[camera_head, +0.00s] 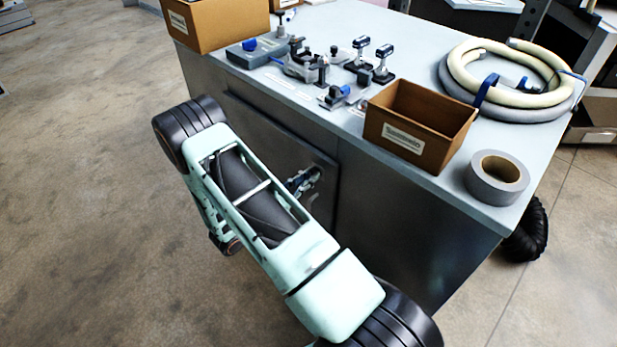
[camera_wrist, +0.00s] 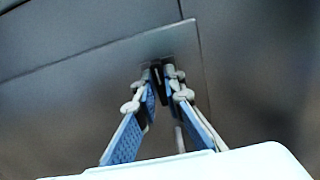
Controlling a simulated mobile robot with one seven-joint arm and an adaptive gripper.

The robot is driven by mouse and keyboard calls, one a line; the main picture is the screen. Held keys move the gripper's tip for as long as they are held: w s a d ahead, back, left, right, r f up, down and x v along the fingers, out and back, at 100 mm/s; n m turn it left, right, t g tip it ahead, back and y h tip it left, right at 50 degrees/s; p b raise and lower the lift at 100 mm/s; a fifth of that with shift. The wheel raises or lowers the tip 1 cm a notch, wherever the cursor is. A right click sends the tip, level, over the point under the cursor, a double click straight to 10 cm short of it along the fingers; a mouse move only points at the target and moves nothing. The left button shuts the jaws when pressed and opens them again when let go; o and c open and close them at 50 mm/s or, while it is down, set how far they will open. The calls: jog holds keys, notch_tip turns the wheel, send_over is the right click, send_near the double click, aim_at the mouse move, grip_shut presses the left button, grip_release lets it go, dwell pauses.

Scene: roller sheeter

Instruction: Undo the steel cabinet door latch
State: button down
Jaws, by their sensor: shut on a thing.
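The steel cabinet (camera_head: 380,215) has a grey door (camera_head: 262,128) on its front face; the door also fills much of the left in the wrist view (camera_wrist: 90,90). The latch (camera_wrist: 157,72) is a small dark part near the door's upper corner by the seam, on a lighter plate. My gripper (camera_wrist: 165,84) has its blue-padded fingers closed around the latch at the door face. In the head view my gripper (camera_head: 305,180) shows at the door's right side, partly behind my arm. The latch is mostly hidden by the fingers there.
The cabinet top holds an open cardboard box (camera_head: 418,122), a grey tape roll (camera_head: 496,178), a coiled hose (camera_head: 512,78), clamps and tools (camera_head: 305,65), and another box (camera_head: 215,22). The floor (camera_head: 75,190) left of my arm is clear.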

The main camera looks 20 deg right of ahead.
jog(key=shift+m+b, duration=0.3)
jog(key=shift+s+d+f+m+b, duration=0.1)
jog(key=shift+f+m+b, duration=0.05)
jog(key=shift+m+b, duration=3.65)
jog(key=shift+s+d+f+m+b, duration=0.15)
jog(key=shift+m+b, duration=2.6)
jog(key=shift+m, duration=1.95)
jog(key=shift+w+a+r, duration=0.1)
jog(key=c, duration=2)
grip_release()
